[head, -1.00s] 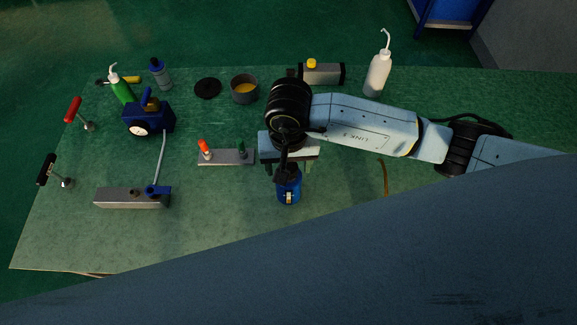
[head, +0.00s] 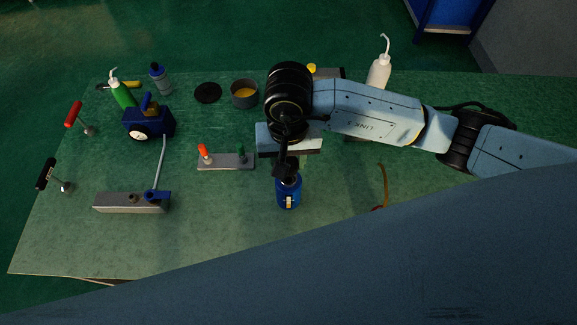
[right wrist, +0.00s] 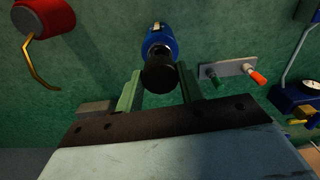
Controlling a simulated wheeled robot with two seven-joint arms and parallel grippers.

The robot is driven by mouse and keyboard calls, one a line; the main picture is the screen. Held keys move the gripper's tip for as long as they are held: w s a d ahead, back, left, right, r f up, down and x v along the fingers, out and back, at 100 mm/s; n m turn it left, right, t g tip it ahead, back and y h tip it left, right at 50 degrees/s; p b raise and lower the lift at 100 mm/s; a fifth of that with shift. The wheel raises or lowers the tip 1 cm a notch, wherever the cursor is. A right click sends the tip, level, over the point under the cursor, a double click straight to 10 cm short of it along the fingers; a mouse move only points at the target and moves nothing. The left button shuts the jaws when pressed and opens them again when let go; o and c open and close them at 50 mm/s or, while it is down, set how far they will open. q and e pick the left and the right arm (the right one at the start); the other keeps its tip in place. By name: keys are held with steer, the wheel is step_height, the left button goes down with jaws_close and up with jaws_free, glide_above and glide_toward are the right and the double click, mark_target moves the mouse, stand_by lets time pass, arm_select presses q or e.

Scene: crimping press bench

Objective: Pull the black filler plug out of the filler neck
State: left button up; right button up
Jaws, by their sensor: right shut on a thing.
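The black filler plug (right wrist: 160,74) is between the two greenish fingers of my right gripper (right wrist: 160,92) in the right wrist view, and the gripper is shut on it. In the head view the blue container (head: 288,192) stands upright on the green bench, directly below my right gripper (head: 287,168). The plug is a dark shape there, hard to separate from the gripper. I cannot tell whether the plug still sits in the neck. My left gripper is not in view.
A plate with red and green knobs (head: 226,161) lies left of the container. A white bottle (head: 378,72) stands back right. A red cylinder (right wrist: 44,17) is nearby.

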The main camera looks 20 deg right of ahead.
step_height(320, 180, up, 8)
steer(key=shift+f, duration=0.2)
steer(key=shift+r+p, duration=0.6)
steer(key=shift+r, duration=0.2)
